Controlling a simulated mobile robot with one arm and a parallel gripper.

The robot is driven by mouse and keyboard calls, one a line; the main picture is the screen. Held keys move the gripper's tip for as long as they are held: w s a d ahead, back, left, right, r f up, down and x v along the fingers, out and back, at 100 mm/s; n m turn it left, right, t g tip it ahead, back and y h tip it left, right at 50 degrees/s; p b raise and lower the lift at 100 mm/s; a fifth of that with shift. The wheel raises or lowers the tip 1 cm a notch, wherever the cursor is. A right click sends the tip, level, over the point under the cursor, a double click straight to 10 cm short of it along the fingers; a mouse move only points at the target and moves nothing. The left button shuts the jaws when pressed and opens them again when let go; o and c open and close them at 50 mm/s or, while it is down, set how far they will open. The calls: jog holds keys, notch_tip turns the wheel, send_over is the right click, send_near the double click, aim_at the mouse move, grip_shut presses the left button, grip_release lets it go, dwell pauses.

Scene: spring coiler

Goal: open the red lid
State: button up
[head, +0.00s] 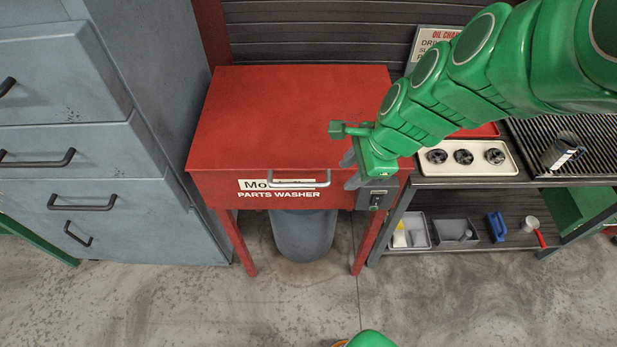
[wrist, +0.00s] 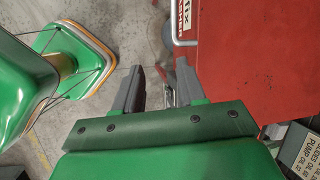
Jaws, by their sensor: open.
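The red lid (head: 290,115) lies closed on top of the red parts washer. A light metal bar handle (head: 298,183) is on the front, partly over the white label. My gripper (head: 350,170) is at the washer's front right, to the right of the handle, with its grey fingers apart and nothing seen between them. In the wrist view my gripper (wrist: 158,88) is open, with floor and a red leg showing beyond the fingers. The red lid (wrist: 262,60) fills the right side there, and the handle (wrist: 184,22) is at the top, beyond the fingers.
A grey switch box (head: 375,197) is on the washer's front right corner, close to my gripper. Grey drawer cabinets (head: 90,130) stand close on the left. A workbench with a burner tray (head: 465,158) and grill stands on the right.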

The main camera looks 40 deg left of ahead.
jog(key=m, duration=0.1)
send_near(304, 184)
jog(key=shift+x, duration=3.95)
jog(key=shift+r, duration=0.1)
jog(key=shift+c, duration=0.3)
grip_shut()
